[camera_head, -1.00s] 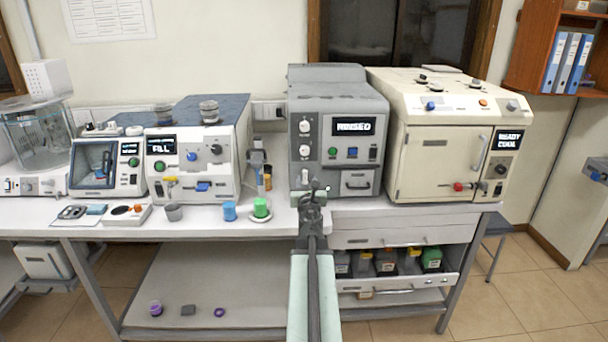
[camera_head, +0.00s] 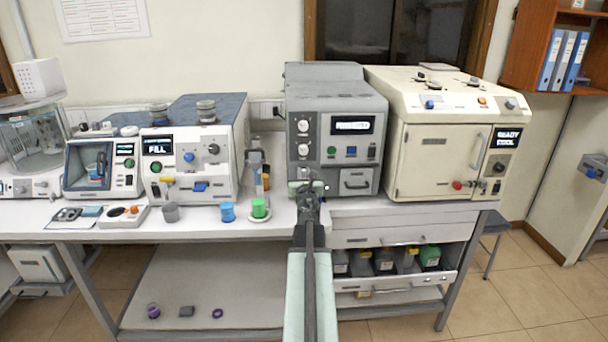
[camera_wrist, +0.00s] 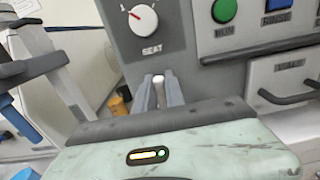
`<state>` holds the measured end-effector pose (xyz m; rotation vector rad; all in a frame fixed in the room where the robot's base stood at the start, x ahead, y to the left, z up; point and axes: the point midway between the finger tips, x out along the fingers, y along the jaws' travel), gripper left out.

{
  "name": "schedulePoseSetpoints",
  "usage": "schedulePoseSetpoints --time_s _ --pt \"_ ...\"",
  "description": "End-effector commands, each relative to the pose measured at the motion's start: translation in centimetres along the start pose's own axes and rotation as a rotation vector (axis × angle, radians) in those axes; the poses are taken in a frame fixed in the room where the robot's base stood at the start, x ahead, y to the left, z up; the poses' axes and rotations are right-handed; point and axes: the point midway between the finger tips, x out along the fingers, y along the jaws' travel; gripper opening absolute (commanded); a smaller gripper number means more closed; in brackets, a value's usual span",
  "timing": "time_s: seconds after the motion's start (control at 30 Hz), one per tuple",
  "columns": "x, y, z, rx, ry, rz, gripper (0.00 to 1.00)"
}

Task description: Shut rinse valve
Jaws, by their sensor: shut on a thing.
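The grey machine (camera_head: 345,95) stands on the bench with a lit display, whose text is blurred. My gripper (camera_head: 308,187) is at the lower left of its front. In the wrist view my gripper (camera_wrist: 160,95) is shut on a small pale metal handle (camera_wrist: 158,80), whose rounded tip shows between the fingers below the dial marked SEAT (camera_wrist: 141,19). No label on this handle is readable, so I cannot confirm it is the rinse valve. Its lower part and mount are hidden by the fingers and my wrist.
A green button (camera_wrist: 224,10) and a drawer handle (camera_wrist: 290,93) are to the right of the gripper. A cream oven (camera_head: 440,150) stands close on the right. A green-capped cup (camera_head: 259,208) and blue cup (camera_head: 227,212) stand on the bench to the left.

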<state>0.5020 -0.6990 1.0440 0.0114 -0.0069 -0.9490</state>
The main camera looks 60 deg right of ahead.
Motion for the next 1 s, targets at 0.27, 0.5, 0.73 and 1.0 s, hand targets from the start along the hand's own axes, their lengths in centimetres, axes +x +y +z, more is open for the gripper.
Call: schedulePoseSetpoints --time_s 0.27,0.5,0.73,1.0 --pt "0.0 -0.2 -0.1 0.116 0.001 0.0 0.0" --pt "0.0 -0.5 -0.1 0.323 0.0 0.0 0.0" --pt "0.0 -0.9 -0.3 0.542 0.0 -0.002 0.0" --pt "0.0 -1.3 -0.5 0.799 -0.001 -0.003 0.0"
